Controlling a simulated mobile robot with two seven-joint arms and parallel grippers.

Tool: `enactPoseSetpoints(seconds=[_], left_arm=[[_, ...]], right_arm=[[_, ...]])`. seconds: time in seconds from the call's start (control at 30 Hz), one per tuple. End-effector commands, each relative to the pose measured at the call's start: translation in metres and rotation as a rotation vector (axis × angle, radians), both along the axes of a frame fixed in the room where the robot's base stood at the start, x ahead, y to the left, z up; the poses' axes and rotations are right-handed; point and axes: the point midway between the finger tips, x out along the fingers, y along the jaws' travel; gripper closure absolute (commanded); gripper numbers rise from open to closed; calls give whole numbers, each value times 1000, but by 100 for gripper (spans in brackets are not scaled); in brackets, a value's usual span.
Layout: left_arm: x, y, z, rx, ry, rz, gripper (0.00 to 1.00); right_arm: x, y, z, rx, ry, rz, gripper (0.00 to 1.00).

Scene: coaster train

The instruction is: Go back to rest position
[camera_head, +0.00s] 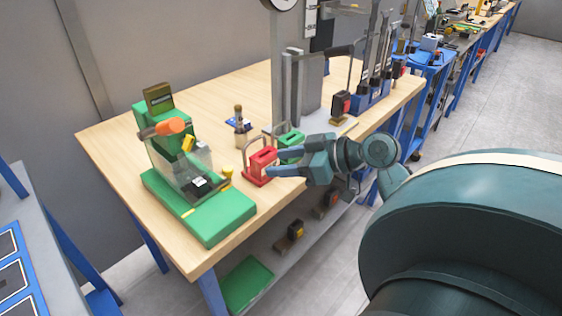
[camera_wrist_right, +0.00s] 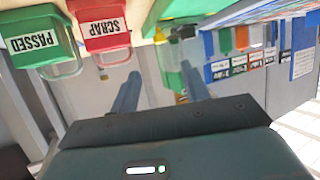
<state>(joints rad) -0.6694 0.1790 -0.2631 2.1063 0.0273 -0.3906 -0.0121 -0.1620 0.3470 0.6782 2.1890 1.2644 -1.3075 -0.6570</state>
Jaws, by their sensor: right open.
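My right gripper (camera_head: 275,161) is at the front edge of the wooden workbench (camera_head: 225,95), with its fingers apart and pointing left. In the head view its fingertips overlap the edge of a small red bin (camera_head: 260,163) and a green bin (camera_head: 291,146); I cannot tell whether they touch. In the wrist view the fingers (camera_wrist_right: 161,90) stand apart with nothing held between them. There the red bin (camera_wrist_right: 103,30) reads SCRAP and the green bin (camera_wrist_right: 42,42) reads PASSED, both upside down. My left gripper does not show.
A green machine (camera_head: 220,217) with a clear guard and orange knob stands at the bench's left end. A grey column (camera_head: 297,90) rises behind the bins. A blue rack (camera_head: 372,100) stands to the right. A lower shelf holds a green tray (camera_head: 247,283). Grey floor (camera_head: 495,90) is open at right.

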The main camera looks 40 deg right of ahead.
Motion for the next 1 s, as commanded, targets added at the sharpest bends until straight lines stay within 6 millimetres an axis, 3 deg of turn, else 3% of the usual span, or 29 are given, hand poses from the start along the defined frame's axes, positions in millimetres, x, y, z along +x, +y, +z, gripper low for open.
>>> enactPoseSetpoints(seconds=[0.6, 0.67, 0.77, 0.9, 1.0], left_arm=[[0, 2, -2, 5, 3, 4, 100], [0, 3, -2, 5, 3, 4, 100], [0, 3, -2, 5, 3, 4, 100], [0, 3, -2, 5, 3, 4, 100], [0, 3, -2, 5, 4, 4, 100]], right_arm=[[-1, 4, -8, -4, 25, 1, 54], [-4, 13, -22, -13, 73, 1, 54], [-16, 38, -63, -47, 223, -9, 54], [-58, 85, -132, -131, 491, -55, 54], [-88, 110, -159, -187, 619, -108, 54]])
